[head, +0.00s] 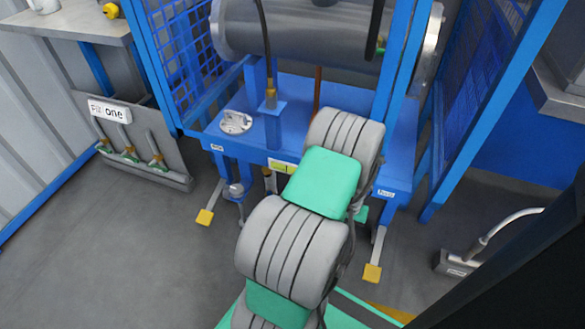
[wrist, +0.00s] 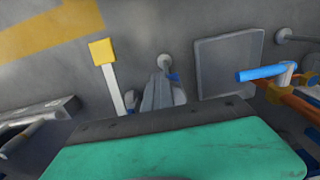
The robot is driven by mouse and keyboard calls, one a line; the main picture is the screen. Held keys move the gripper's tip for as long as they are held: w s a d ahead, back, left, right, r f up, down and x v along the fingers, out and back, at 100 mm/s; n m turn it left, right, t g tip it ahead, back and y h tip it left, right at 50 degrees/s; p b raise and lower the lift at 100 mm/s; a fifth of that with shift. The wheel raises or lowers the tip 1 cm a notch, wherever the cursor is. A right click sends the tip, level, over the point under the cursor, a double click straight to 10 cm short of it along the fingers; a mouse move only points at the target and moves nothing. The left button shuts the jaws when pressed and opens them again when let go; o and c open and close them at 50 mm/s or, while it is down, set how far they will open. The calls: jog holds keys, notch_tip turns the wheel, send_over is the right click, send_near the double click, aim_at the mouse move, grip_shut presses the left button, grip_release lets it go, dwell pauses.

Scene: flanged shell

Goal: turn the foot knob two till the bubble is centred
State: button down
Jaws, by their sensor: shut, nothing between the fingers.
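The bubble level (head: 284,167) is a small yellow-green strip on the front edge of the blue frame (head: 335,160) in the head view. Its bubble is too small to read. A grey foot knob (head: 237,190) stands under the frame's left front corner. My arm covers much of the frame's right front, and my gripper is mostly hidden there. In the wrist view my gripper (wrist: 158,94) is shut and empty, its grey fingers pointing at a small round grey part (wrist: 164,62). I cannot tell whether this is knob two or whether the fingers touch it.
Outrigger legs end in yellow pads, at left (head: 205,217) and right (head: 372,273). A grey plate (wrist: 228,62) and a blue-handled valve (wrist: 265,74) lie right of my fingers. A grey box with a hose (head: 460,263) sits at right. Open floor lies at left.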

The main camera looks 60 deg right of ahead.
jog(key=shift+w+p, duration=0.4)
jog(key=shift+w, duration=0.85)
jog(key=shift+r, duration=0.1)
jog(key=r+p, duration=0.3)
jog(key=r, duration=0.1)
jog(key=a+r+p, duration=0.1)
jog(key=p, duration=0.1)
jog(key=shift+r+p, duration=0.3)
jog(key=shift+r, duration=0.1)
